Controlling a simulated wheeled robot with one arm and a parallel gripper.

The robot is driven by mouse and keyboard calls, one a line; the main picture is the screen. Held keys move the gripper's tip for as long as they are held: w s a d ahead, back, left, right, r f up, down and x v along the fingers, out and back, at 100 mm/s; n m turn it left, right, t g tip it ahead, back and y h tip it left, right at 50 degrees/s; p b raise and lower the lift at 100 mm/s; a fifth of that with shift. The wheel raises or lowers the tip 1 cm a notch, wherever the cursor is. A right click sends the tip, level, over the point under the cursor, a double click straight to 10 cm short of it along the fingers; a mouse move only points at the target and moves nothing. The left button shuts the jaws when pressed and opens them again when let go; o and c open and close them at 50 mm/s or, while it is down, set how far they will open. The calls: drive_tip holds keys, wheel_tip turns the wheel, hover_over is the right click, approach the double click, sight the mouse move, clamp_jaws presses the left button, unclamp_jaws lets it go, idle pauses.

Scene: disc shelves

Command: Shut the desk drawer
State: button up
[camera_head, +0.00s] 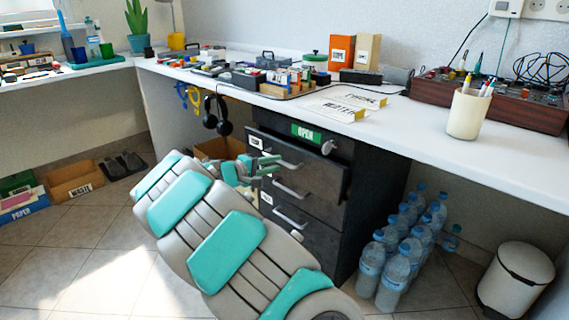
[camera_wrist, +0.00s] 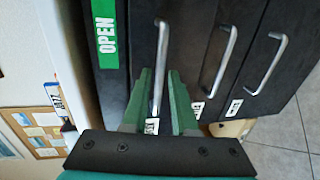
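The dark desk drawer unit (camera_head: 365,195) stands under the white desk. Its top drawer (camera_head: 320,175) appears to stand out a little from the unit, with its front edge forward of the strip bearing a green OPEN label (camera_head: 305,132). My gripper (camera_head: 272,164) is at the left part of this drawer's front, beside its metal handle (camera_head: 288,161). In the wrist view the two green fingers of my gripper (camera_wrist: 159,85) are apart, with the top handle (camera_wrist: 158,50) between them. I cannot tell whether they touch it. My arm hides the lower left of the unit.
Two lower drawers have handles (camera_head: 290,188) (camera_head: 290,217). Several water bottles (camera_head: 397,270) and a white bin (camera_head: 515,280) stand to the right. Headphones (camera_head: 216,115) hang left of the unit.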

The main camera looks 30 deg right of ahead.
sight(280, 162)
drive_tip(key=shift+x, duration=1.85)
clamp_jaws()
